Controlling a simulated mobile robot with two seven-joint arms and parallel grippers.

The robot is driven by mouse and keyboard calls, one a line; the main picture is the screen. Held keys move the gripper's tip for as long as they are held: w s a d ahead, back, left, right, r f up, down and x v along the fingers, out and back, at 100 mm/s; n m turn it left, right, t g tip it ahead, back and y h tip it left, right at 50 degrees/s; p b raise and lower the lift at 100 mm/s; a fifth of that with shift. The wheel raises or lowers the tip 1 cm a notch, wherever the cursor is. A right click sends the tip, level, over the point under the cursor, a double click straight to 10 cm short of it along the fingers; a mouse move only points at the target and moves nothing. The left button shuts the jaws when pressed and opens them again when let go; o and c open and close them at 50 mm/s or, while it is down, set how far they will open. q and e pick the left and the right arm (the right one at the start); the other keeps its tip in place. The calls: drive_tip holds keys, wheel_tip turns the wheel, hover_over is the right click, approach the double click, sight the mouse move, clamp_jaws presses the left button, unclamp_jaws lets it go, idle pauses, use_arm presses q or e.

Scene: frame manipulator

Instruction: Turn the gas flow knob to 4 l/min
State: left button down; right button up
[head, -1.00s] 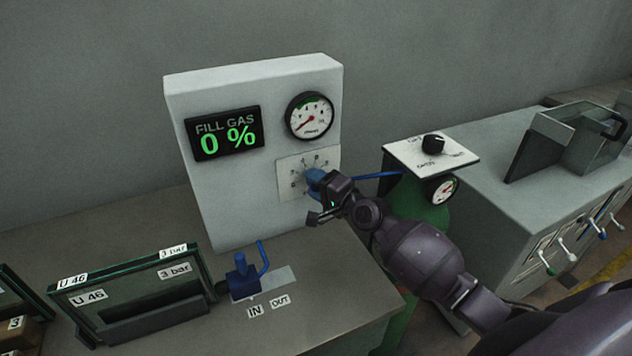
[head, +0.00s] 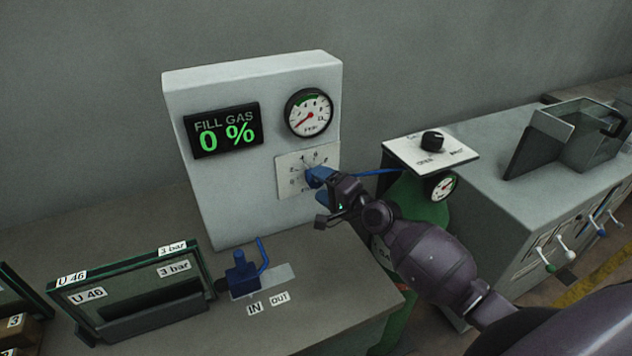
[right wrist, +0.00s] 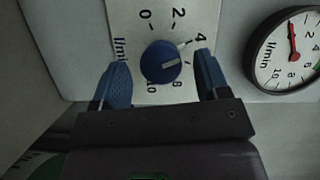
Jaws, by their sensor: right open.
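The gas flow knob (right wrist: 165,62) is round and blue, on a white dial plate (right wrist: 135,30) marked in l/min. Its pale pointer line slants slightly up to the right, roughly towards the area at and just below the 4. The dial plate also shows in the head view (head: 291,165). My right gripper (head: 323,187) is at the plate, partly covering knob and dial there. In the right wrist view the gripper's (right wrist: 161,66) two blue fingers stand open on either side of the knob, with gaps. The right finger hides part of the scale. My left gripper is not in view.
A round gauge (head: 309,113) sits above the dial, its red needle at the low end. A display (head: 222,131) reads FILL GAS 0 %. A blue valve (head: 242,274) stands on the bench. A black selector knob (head: 432,140) and green cylinder (head: 425,213) are right.

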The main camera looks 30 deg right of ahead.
drive_tip(key=v, duration=0.8)
drive_tip(key=shift+s+b, duration=0.15)
drive_tip(key=shift+b, duration=0.25)
drive_tip(key=shift+d, duration=0.1)
